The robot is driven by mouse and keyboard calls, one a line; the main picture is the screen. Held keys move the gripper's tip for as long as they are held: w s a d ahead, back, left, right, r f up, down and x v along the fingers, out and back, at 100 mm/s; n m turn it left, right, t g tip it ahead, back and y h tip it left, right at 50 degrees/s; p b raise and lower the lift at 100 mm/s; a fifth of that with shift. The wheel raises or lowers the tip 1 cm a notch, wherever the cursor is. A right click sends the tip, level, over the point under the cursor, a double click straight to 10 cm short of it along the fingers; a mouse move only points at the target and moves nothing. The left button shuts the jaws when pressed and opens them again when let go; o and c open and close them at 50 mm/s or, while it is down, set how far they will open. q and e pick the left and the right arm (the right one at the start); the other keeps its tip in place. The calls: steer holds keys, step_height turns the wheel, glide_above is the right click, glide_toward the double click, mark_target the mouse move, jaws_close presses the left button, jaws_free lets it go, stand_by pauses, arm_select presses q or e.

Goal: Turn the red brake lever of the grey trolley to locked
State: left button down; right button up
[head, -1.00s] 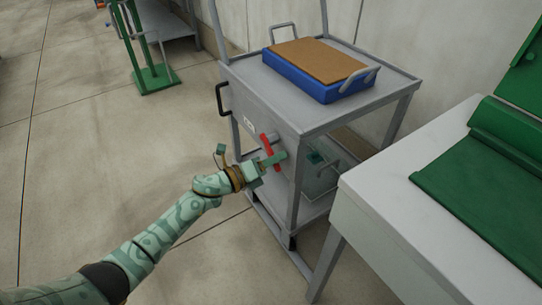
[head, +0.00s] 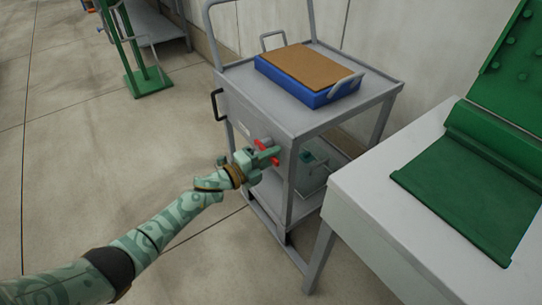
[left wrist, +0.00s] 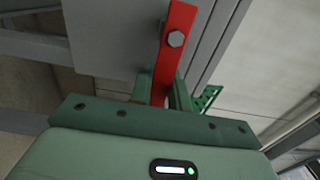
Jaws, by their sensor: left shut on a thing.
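The grey trolley (head: 262,97) stands in the middle of the head view. Its red brake lever (head: 261,144) is on the side panel below the top shelf, partly hidden by my left gripper (head: 268,157). In the left wrist view the red lever (left wrist: 177,38) is a flat bar with a hex bolt near its outer part. Its near end lies between the two fingers of my left gripper (left wrist: 162,92), which is shut on it. My right gripper is not in view.
A blue tray with a brown top (head: 310,75) sits on the trolley. A green stand (head: 148,82) is at the back left. The floor on the left is clear.

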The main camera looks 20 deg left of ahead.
arm_select(q)
steer(key=shift+a, duration=0.1)
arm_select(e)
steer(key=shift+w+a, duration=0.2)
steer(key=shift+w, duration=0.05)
arm_select(q)
steer(key=c, duration=1.3)
jaws_free()
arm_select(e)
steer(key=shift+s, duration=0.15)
arm_select(q)
steer(key=shift+s+a, duration=0.1)
steer(key=p+v, duration=0.4)
steer(key=v, duration=1.2)
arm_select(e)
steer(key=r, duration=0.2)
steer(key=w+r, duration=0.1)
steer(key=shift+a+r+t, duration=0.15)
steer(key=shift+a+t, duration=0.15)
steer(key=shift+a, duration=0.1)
arm_select(q)
steer(key=shift+f+n, duration=0.1)
steer(key=shift+n, duration=0.2)
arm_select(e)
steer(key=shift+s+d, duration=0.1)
